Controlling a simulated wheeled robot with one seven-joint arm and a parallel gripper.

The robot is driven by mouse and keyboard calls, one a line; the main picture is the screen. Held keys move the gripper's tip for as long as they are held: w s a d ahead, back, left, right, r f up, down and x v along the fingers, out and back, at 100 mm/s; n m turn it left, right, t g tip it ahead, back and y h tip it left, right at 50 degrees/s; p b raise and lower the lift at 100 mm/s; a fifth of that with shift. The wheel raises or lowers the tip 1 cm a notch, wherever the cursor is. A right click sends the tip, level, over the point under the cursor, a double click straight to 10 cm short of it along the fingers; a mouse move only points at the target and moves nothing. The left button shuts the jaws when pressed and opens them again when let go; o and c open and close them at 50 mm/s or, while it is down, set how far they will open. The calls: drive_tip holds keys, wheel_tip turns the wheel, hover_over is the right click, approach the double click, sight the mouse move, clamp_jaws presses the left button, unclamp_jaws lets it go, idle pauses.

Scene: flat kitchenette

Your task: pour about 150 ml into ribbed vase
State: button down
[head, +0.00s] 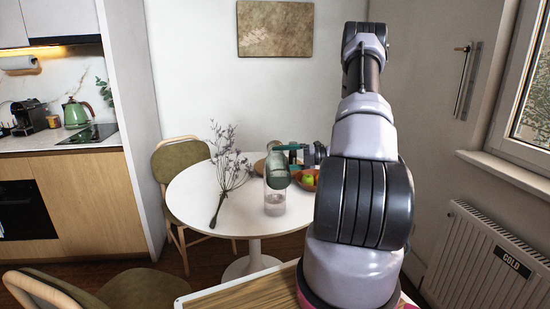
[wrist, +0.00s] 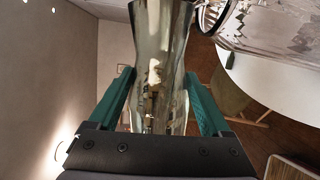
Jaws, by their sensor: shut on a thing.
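My gripper (head: 290,150) is shut on a greenish glass vessel (head: 278,177), held above the round table. In the wrist view the teal fingers (wrist: 161,80) press on both sides of this glass vessel (wrist: 163,35). The vessel looks tilted, its lower end in the head view at the top of a clear tall glass, which I take as the ribbed vase (head: 274,203). The vase stands upright on the table with some pale liquid low inside. A clear glass with vertical ribs (wrist: 285,30) shows at the wrist view's upper right. I cannot make out a stream.
The white round table (head: 200,192) also bears a dry lavender sprig (head: 222,190) left of the vase. A bowl (head: 298,176) with a green apple (head: 308,181) stands close behind right. Chairs (head: 180,160) stand around.

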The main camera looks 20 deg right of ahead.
drive_tip(key=shift+r+b, duration=0.1)
drive_tip(key=shift+b, duration=0.2)
drive_tip(key=shift+s+n, duration=0.25)
drive_tip(key=shift+n, duration=0.15)
drive_tip(key=shift+s+a+n, duration=0.15)
drive_tip(key=shift+s+n, duration=0.25)
drive_tip(key=shift+n, duration=0.1)
drive_tip(key=shift+w+a+f+n, duration=0.1)
drive_tip(key=shift+f+n, duration=0.7)
drive_tip(key=shift+n, duration=0.1)
drive_tip(key=shift+f, duration=0.1)
idle(0.8)
